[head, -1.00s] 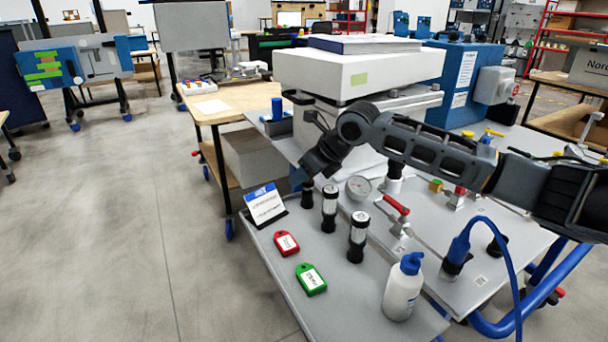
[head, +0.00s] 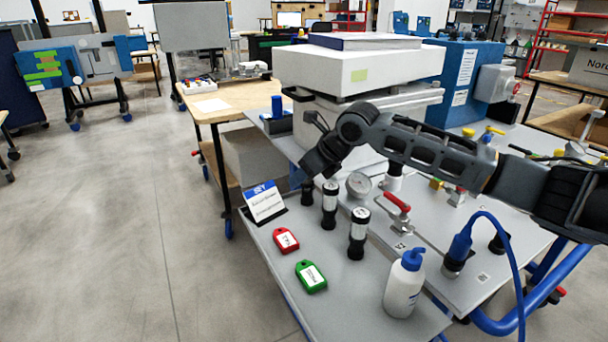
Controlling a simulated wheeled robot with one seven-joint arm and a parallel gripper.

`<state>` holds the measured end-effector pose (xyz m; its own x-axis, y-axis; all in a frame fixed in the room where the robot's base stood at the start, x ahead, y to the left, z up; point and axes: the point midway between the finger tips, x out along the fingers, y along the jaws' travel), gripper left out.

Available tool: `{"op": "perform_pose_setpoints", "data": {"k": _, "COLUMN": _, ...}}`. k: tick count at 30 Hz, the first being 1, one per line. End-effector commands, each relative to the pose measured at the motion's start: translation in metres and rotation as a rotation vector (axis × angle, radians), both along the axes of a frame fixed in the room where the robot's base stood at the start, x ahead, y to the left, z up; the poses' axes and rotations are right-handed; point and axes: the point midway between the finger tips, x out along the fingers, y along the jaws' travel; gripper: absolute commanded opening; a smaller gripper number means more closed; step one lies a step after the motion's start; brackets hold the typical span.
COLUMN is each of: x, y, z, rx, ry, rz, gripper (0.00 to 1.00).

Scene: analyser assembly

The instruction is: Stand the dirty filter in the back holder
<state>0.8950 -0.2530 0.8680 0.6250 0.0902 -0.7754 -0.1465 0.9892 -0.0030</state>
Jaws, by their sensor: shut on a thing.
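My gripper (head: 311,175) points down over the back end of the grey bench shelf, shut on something. The dirty filter is not clearly visible; it looks hidden behind the jaws. A short black cylindrical piece (head: 307,193) stands right below the jaws, in line with two upright filters. I cannot tell whether it is the back holder alone or includes the filter's lower end. The middle filter (head: 329,205) and the front filter (head: 358,235) are black with pale bands and stand upright. I cannot tell from their looks which is clean or dirty.
A sign (head: 265,204) stands left of the gripper. A red tag (head: 285,241) and a green tag (head: 311,277) lie in front of it. A gauge (head: 358,185), a red-handled valve (head: 397,207) and a white bottle (head: 404,285) are to the right. A white analyser (head: 350,72) rises behind.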

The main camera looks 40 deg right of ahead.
Motion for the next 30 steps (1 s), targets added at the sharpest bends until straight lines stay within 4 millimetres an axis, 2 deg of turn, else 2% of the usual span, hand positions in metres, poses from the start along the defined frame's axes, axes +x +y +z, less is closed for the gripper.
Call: {"op": "perform_pose_setpoints", "data": {"k": 30, "x": 0.0001, "y": 0.0, "z": -0.008, "rx": 0.0, "ry": -0.001, "rz": 0.0, "gripper": 0.0}}
